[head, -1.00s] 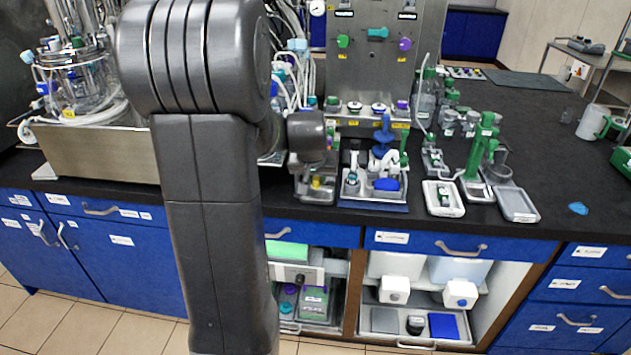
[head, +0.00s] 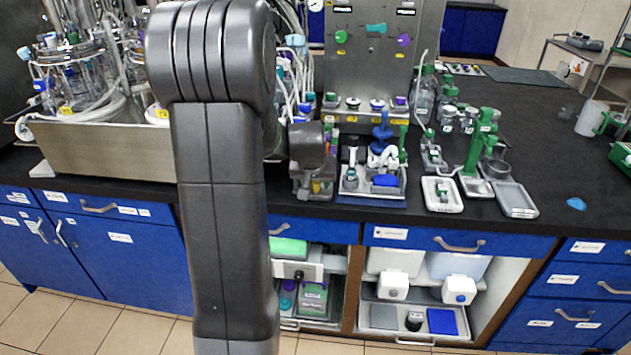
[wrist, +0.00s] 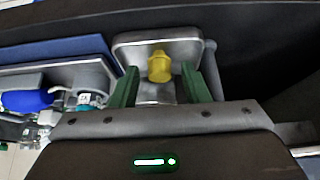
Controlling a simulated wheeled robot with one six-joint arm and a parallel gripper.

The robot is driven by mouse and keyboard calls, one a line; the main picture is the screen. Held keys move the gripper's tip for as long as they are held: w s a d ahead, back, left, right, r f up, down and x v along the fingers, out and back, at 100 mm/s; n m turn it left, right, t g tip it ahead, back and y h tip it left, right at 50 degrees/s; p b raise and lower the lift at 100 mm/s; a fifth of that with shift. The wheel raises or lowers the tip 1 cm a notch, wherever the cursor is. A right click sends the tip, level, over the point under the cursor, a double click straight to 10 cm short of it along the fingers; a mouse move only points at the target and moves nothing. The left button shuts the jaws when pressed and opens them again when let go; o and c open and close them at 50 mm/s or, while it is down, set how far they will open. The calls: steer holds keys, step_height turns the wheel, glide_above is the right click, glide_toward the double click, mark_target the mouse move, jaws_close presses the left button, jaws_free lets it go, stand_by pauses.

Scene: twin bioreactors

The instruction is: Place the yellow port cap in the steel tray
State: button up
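The yellow port cap (wrist: 159,66) shows in the wrist view against the small steel tray (wrist: 185,47), inside its outline. It appears to rest in the tray, though its contact with the floor is hard to see. My gripper (wrist: 160,72) has two green fingers, one on each side of the cap. The fingers are spread, with a visible gap between each one and the cap. In the head view my gripper (head: 314,172) is small and dark over the counter's front, and a small yellow spot below it may be the cap.
A blue-based tray (head: 372,199) with a blue part and white fittings stands close to the right of my gripper. White trays (head: 441,205) and a green stand (head: 482,145) are farther right. A steel bioreactor trough (head: 105,152) is left. The counter's front edge is close.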

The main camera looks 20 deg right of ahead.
steer(key=shift+r, duration=0.15)
steer(key=shift+r+p, duration=0.2)
steer(key=shift+p, duration=0.1)
steer(key=v, duration=1.1)
steer(key=shift+s+r, duration=0.25)
steer(key=shift+r, duration=0.05)
